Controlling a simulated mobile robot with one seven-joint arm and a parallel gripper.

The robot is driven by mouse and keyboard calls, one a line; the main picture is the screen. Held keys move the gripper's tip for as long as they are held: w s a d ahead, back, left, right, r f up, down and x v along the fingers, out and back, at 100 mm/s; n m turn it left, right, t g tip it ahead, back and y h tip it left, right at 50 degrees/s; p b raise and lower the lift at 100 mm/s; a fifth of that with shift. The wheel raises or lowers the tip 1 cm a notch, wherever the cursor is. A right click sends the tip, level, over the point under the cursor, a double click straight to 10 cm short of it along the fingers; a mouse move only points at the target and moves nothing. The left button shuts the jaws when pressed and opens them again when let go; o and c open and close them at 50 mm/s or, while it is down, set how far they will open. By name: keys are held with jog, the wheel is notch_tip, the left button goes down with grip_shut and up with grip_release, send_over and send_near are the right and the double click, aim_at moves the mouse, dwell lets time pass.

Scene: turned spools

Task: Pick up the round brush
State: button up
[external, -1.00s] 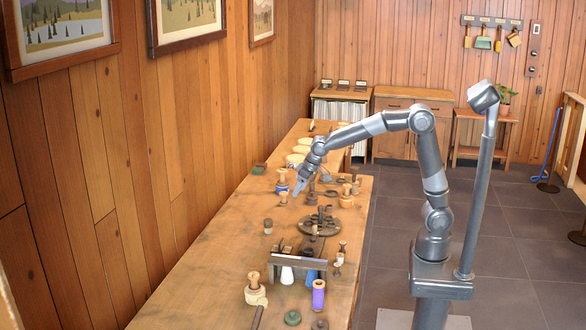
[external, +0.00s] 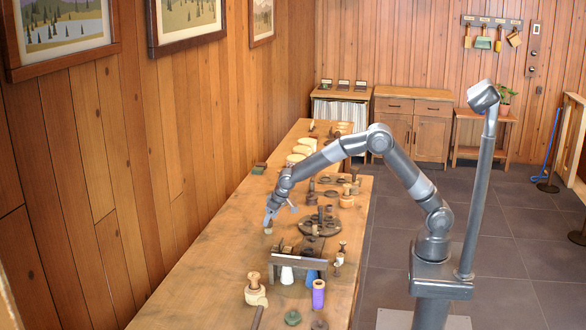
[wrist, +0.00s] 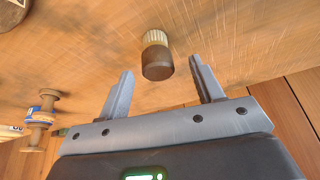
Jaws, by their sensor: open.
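The round brush (wrist: 157,62) is a short dark brown cylinder with a band of pale bristles at one end. In the wrist view it lies just beyond and between the fingertips of my gripper (wrist: 161,70), with clear space on both sides. In the external view only a small part of the brush (external: 268,231) shows on the workbench (external: 215,262), right under my gripper (external: 269,219). My gripper is open, points down and holds nothing. The external view does not show whether the fingers touch the brush.
A dark round tray (external: 320,229) with small pieces is right of my gripper. A rack (external: 298,270) and a purple spool (external: 318,294) stand nearer the camera. The bench's left side is clear.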

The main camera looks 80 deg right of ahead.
jog(key=x, duration=0.5)
jog(key=shift+w+d, duration=0.1)
jog(key=shift+d, duration=0.1)
jog(key=shift+c, duration=0.3)
jog(key=c, duration=1)
jog(key=shift+r, duration=0.1)
